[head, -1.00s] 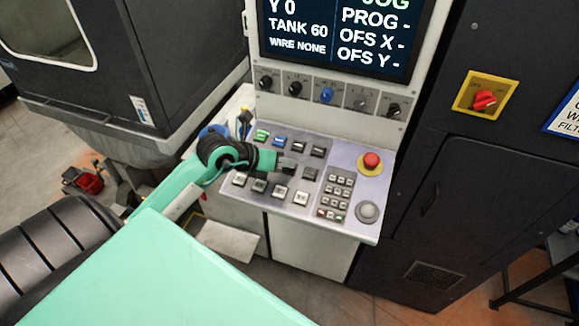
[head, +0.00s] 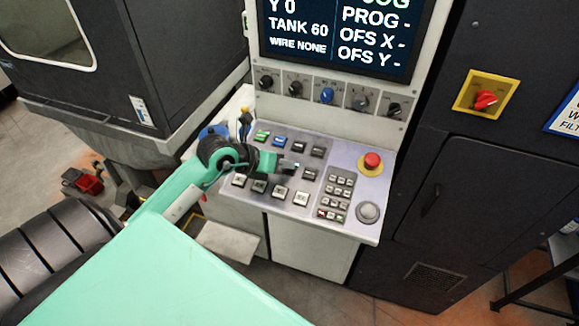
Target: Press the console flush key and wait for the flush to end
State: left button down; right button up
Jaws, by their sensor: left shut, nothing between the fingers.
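The console panel (head: 334,232) slopes below the screen and carries several rows of small keys. A green key (head: 262,136) and a blue key (head: 280,142) are in its top row, with darker keys beside them. The key labels are too small to read, so I cannot tell which one is the flush key. My left gripper (head: 295,167) is shut and empty, over the middle row of keys. It hides part of that row; I cannot tell whether its tip touches a key. My right gripper is not in view.
The screen (head: 335,30) reads TANK 60 and WIRE NONE. Rotary knobs (head: 327,96) sit below it. A red emergency button (head: 372,160) and a grey round knob (head: 367,212) are on the panel's right. A dark machine housing (head: 190,60) stands left.

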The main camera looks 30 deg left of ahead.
pick_arm(q)
jog(key=shift+s+r+p, duration=0.2)
jog(key=shift+r+p, duration=0.35)
jog(key=shift+r, duration=0.2)
jog(key=r+p, duration=0.1)
jog(key=r, duration=0.1)
jog(key=s+r+p, duration=0.1)
jog(key=r+p, duration=0.1)
jog(key=shift+d+r, duration=0.15)
jog(key=shift+r, duration=0.25)
dwell(0.5)
